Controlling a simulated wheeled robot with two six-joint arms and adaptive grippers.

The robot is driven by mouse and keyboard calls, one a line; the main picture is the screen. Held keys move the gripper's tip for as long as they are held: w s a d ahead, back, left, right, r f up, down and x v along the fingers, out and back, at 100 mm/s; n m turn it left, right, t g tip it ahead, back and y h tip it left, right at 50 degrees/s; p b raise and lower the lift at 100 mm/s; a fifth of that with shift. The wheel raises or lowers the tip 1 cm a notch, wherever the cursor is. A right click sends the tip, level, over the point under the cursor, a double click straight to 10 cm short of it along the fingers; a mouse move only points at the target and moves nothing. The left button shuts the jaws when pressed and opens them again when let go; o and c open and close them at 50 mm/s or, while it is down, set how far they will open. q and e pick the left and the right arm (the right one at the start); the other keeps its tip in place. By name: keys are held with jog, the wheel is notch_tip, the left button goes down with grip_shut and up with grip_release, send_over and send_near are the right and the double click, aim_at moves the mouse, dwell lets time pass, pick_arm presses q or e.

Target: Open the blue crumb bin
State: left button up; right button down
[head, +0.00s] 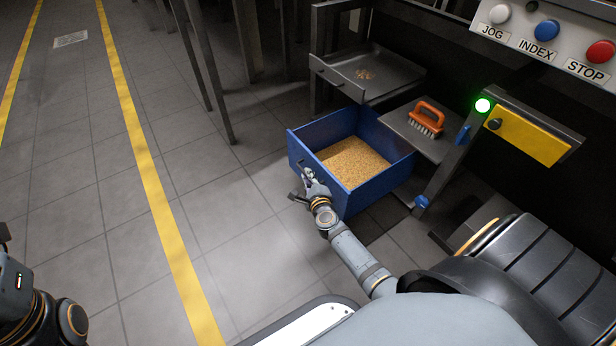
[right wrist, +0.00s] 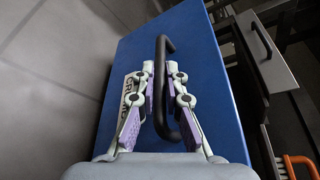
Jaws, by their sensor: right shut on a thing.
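The blue crumb bin (head: 378,187) stands pulled out as a drawer from under the machine, its top open and golden crumbs (head: 352,160) inside. Its blue front panel fills the middle of the right wrist view (right wrist: 208,100), with a white label (right wrist: 130,88) partly hidden by a finger. A black bar handle (right wrist: 163,48) is on that panel. My right gripper (head: 308,177) is at the bin's front, its fingers shut around the handle, one on each side. At the lower left of the head view only part of my left arm shows; its gripper is out of sight.
A grey tray (head: 390,72) with a few crumbs is behind the bin. An orange brush (head: 428,117) lies on a metal shelf to the right. A yellow panel (head: 530,137) and a button box are further right. Tiled floor left of the bin is clear.

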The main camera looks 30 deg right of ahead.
jog(key=c, duration=1.7)
grip_release()
jog(key=shift+s, duration=0.15)
jog(key=v, duration=0.7)
jog(key=shift+s, duration=0.15)
